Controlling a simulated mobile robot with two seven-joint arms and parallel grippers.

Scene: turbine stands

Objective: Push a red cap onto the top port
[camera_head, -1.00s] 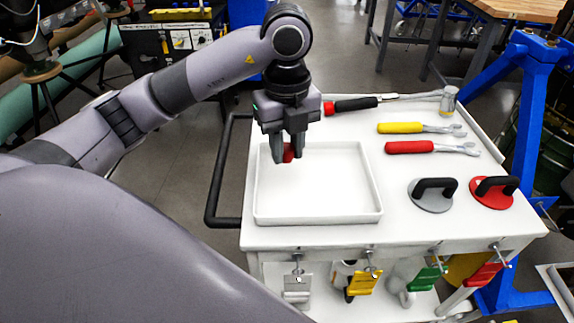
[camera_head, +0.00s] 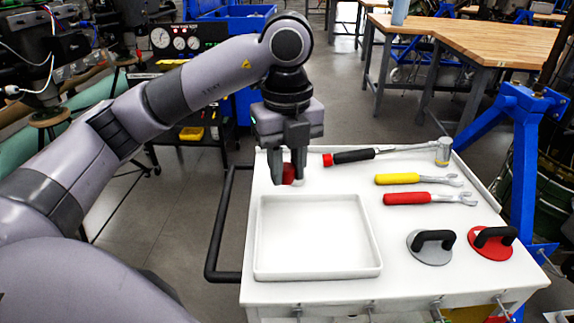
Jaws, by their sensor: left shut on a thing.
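My left gripper (camera_head: 290,181) is shut on a red cap (camera_head: 288,173), which shows between its fingers. The gripper points down and appears just beyond the far rim of the white tray (camera_head: 318,275), in the air over the cart top; its exact height is hard to tell. The tray looks empty. My right gripper is out of view. I cannot make out the top port; dark equipment with cables stands at the upper left, partly cut off.
The white cart top (camera_head: 345,182) carries a hammer (camera_head: 352,156), a yellow wrench (camera_head: 400,179), a red wrench (camera_head: 412,198), a grey suction cup (camera_head: 430,252) and a red suction cup (camera_head: 490,246). A black handle (camera_head: 217,225) juts from its left side. A blue stand (camera_head: 525,160) is at right.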

